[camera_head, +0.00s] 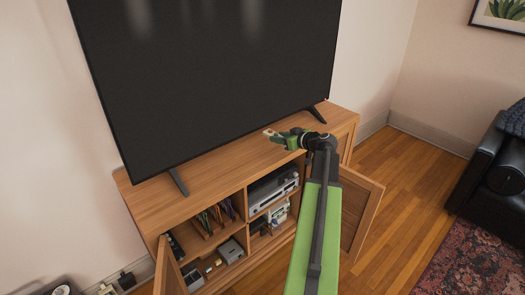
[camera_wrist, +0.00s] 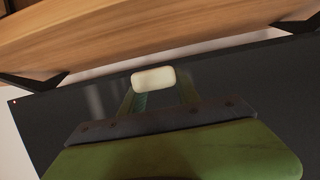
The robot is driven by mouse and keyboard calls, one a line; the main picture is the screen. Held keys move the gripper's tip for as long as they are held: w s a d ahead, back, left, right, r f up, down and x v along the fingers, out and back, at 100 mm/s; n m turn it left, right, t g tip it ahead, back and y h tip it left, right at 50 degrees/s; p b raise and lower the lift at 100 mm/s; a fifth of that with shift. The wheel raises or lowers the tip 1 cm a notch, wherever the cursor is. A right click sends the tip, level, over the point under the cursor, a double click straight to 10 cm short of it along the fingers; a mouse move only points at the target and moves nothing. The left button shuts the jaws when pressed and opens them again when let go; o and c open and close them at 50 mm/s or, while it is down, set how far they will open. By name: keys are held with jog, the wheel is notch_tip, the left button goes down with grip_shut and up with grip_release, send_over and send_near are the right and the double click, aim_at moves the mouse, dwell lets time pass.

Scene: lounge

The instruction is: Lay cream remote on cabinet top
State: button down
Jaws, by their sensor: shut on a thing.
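The cream remote (camera_wrist: 153,78) is a small pale block with rounded corners, held at the tips of my gripper (camera_wrist: 156,92) in the wrist view. In the head view its pale end (camera_head: 268,132) pokes out left of my green gripper (camera_head: 277,136). My gripper is shut on the remote. It shows over the right half of the wooden cabinet top (camera_head: 215,178), in front of the television. The cabinet top also shows in the wrist view (camera_wrist: 150,38). I cannot tell the exact gap between the remote and the wood.
A large television (camera_head: 205,75) stands on the cabinet on two dark feet. The strip before it is bare wood. The right cabinet door (camera_head: 362,215) and left door (camera_head: 169,270) stand open. Shelves hold a silver player (camera_head: 273,190) and other items. A black sofa (camera_head: 495,175) is at right.

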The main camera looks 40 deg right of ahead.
jog(key=b, duration=0.3)
send_over(268, 153)
notch_tip(268, 153, down, 4)
jog(key=shift+s+d+f, duration=0.1)
jog(key=shift+s, duration=0.05)
jog(key=shift+w, duration=0.35)
notch_tip(268, 153, down, 4)
jog(key=b, duration=0.4)
jog(key=shift+f, duration=0.2)
jog(key=shift+r, duration=0.25)
jog(key=shift+f, duration=0.15)
jog(key=c, duration=1.3)
grip_release()
jog(key=shift+f, duration=0.1)
jog(key=shift+c, duration=0.2)
jog(key=o, duration=0.5)
jog(key=shift+c, duration=0.2)
